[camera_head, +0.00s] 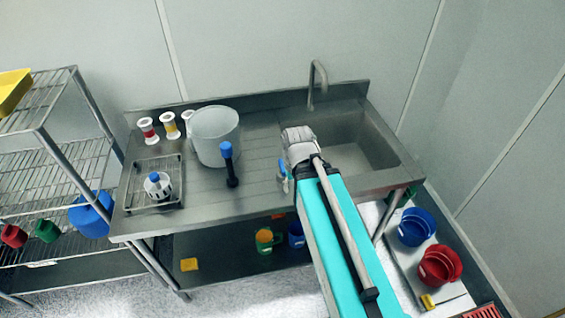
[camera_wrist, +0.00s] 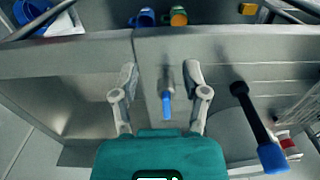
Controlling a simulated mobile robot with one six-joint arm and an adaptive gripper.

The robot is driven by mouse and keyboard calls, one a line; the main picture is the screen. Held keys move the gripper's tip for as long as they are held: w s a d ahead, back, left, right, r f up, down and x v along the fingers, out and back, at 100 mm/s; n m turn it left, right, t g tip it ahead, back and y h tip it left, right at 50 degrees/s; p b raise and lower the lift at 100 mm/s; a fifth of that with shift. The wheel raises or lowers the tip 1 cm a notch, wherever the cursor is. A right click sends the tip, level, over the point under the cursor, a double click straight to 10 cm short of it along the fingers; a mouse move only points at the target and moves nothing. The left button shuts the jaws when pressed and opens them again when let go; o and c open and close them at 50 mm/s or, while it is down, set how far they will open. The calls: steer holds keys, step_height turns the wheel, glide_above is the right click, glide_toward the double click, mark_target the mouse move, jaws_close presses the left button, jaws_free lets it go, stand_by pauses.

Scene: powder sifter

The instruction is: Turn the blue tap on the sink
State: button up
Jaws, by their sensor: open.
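In the wrist view my gripper (camera_wrist: 160,75) is open, with one finger on each side of the tap and visible space between. I cannot tell whether the fingers are at the tap's height.
Left of the tap in the head view stand a black tool with a blue top (camera_head: 229,165), a white bucket (camera_head: 214,135) and a wire tray (camera_head: 138,192). Wire shelves (camera_head: 50,160) are at far left. Blue (camera_head: 416,227) and red (camera_head: 440,266) buckets stand at right.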

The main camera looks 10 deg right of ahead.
step_height(320, 180, up, 6)
steer(key=p, duration=0.6)
glide_above(282, 165)
steer(key=shift+r, duration=0.2)
steer(key=shift+f, duration=0.2)
step_height(282, 165, down, 13)
steer(key=b, duration=1.3)
steer(key=shift+f, duration=0.2)
steer(key=shift+c, duration=0.3)
jaws_close()
